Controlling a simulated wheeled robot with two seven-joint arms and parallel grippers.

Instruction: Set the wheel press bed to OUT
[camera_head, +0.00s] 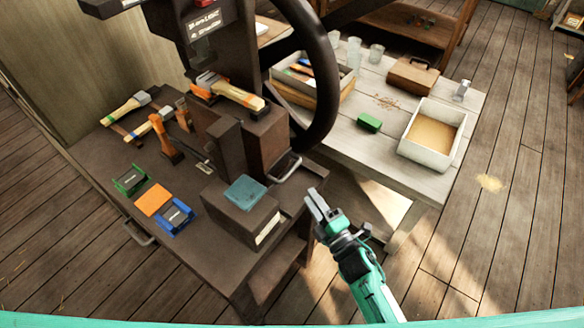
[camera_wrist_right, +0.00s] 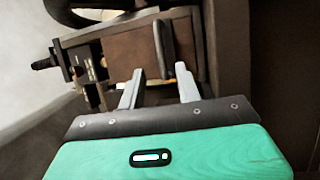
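The wheel press (camera_head: 240,120) stands on a dark workbench. Its large dark handwheel (camera_head: 331,85) is on its right side. A pale U-shaped metal handle (camera_head: 288,168) sticks out low on the press's right side, and I take it to be the bed's handle. I cannot read the bed's position or any OUT mark. My right gripper (camera_head: 317,206) is right of the bench's front corner, apart from the handle and empty. In the right wrist view its fingers (camera_wrist_right: 160,88) are apart, with a brown and dark structure beyond them. My left gripper is not in view.
A dark box with a teal pad (camera_head: 246,192) sits on the bench near my right gripper. Hammers (camera_head: 126,107) and green, orange and blue holders (camera_head: 154,200) lie further left. A pale table (camera_head: 400,182) with trays stands behind right. Floor at the right is clear.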

